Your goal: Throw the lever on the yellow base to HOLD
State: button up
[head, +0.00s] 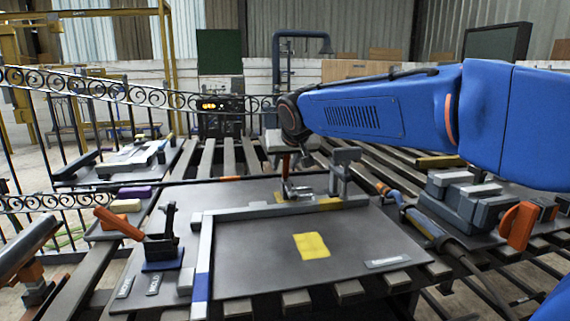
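A yellow base (282,197) shows partly behind the grey rail across the central plate. A narrow orange upright piece (286,166), which looks like its lever handle, stands above it. My gripper (288,150) hangs at the end of my blue arm, right over this piece. The fingers are small and partly hidden, so I cannot tell whether they touch or grip it. A HOLD label (154,283) lies in front of that blue base. No HOLD marking is readable at the yellow base.
A grey post (344,170) stands just right of the yellow base. A flat yellow patch (311,246) and a small unreadable label (388,262) lie on the central plate. Grey blocks (466,197) stand at right. A scrolled black railing (110,90) runs along the left.

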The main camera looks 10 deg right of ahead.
jog(key=shift+s+r, duration=0.1)
jog(key=v, duration=1.7)
jog(key=shift+s, duration=0.2)
